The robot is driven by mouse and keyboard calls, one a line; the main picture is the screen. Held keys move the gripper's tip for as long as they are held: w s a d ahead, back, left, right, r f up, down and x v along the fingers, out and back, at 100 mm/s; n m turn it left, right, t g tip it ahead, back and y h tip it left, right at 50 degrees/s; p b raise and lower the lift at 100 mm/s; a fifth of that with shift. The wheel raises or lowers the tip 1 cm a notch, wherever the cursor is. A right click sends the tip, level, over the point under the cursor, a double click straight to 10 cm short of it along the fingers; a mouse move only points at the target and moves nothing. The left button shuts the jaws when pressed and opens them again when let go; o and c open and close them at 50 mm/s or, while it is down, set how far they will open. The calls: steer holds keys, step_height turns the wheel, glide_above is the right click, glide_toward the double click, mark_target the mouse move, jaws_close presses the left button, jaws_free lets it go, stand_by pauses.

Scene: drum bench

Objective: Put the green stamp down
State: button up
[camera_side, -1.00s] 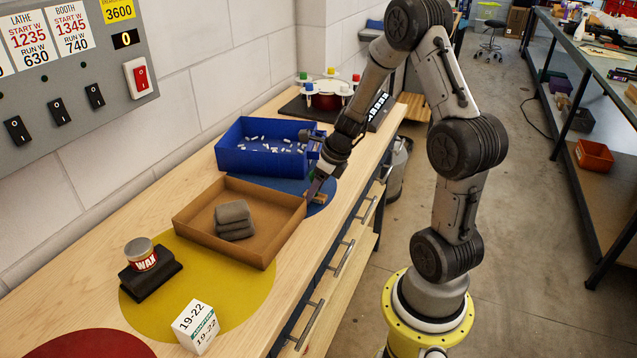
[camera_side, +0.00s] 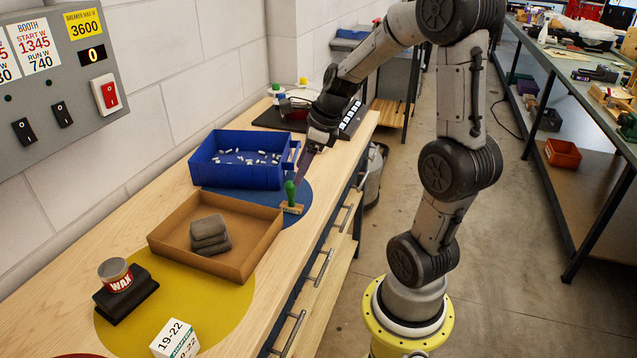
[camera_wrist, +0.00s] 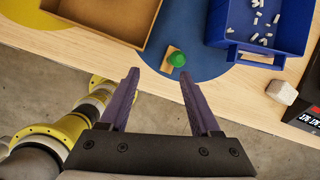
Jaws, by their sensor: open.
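The green stamp (camera_side: 291,196) stands upright on its wooden base on the bench, at the edge of the blue circle (camera_side: 302,202), to the right of the cardboard tray. In the wrist view the stamp (camera_wrist: 177,59) shows from above, its base on the edge of the blue circle. My gripper (camera_side: 303,168) is above and behind the stamp in the side view. In the wrist view my gripper (camera_wrist: 157,74) has its two purple fingers wide apart with nothing between them, and the stamp lies beyond the fingertips.
A cardboard tray (camera_side: 177,253) with grey cloths and a blue bin (camera_side: 236,182) of small white pieces stand close by. A wax tin (camera_side: 115,274) on a black block and a white box (camera_side: 174,340) are on the yellow circle. The bench's front edge is near the stamp.

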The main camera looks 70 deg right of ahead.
steer(key=s+a+r+n, duration=0.2)
steer(key=s+a+n, duration=0.2)
steer(key=n, duration=0.7)
steer(key=s+a+r+n, duration=0.2)
steer(key=s+a+n, duration=0.2)
steer(key=a+n, duration=0.4)
steer(key=s+a+r+n+t, duration=0.1)
steer(key=s+a+n, duration=0.3)
steer(key=n, duration=0.9)
steer(key=shift+a+r+n, duration=0.3)
steer(key=shift+a+r, duration=0.55)
steer(key=shift+a, duration=0.2)
